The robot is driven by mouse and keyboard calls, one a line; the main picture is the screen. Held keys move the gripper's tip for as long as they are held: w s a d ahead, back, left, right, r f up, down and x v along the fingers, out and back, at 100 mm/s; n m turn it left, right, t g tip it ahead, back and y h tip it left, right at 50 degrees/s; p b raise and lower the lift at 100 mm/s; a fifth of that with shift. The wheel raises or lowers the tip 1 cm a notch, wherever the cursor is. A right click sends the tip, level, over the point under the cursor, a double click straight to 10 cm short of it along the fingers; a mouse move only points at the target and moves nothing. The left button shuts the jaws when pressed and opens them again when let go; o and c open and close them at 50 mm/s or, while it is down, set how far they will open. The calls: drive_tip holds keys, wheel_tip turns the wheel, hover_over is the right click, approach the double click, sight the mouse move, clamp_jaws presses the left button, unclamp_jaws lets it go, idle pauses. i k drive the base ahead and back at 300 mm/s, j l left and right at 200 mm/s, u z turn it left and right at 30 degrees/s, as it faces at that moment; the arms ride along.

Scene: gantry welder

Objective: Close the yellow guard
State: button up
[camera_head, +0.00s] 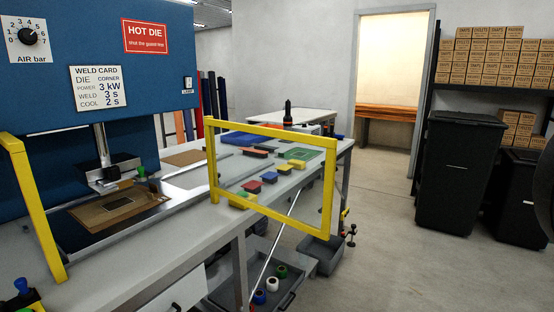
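A yellow guard (327,190), an open rectangular frame, stands out over the front edge of the workbench, right of the blue welding machine. It stands at an angle, away from the press area. A second yellow bar (33,205) rises at the left edge of the press and is partly cut off by the picture edge; I cannot tell whether it belongs to the same guard. Under the press head, a brown board (90,217) lies on the metal bed. My gripper is not in view.
The workbench (190,240) holds several small coloured blocks behind the guard. Dark bins (282,290) sit below, with rolls in one. Floor (385,240) between is clear. A dark shape (544,190) cuts the right edge.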

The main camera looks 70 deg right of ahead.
sight(331, 144)
drive_tip(key=k+l+u, duration=0.1)
drive_tip(key=l, duration=0.4)
drive_tip(key=k+l, duration=0.1)
drive_tip(key=l, duration=0.4)
drive_tip(key=k+l+u, duration=0.15)
drive_tip(key=l, duration=0.35)
drive_tip(key=k+l, duration=0.1)
drive_tip(key=l, duration=0.4)
drive_tip(key=k+l+u, duration=0.15)
drive_tip(key=l, duration=0.35)
drive_tip(key=k+l+u, duration=0.1)
drive_tip(key=l, duration=0.4)
drive_tip(key=k+l, duration=0.25)
drive_tip(key=l, duration=0.2)
drive_tip(key=k+l+u, duration=0.15)
drive_tip(key=l, duration=0.3)
drive_tip(key=u, duration=0.2)
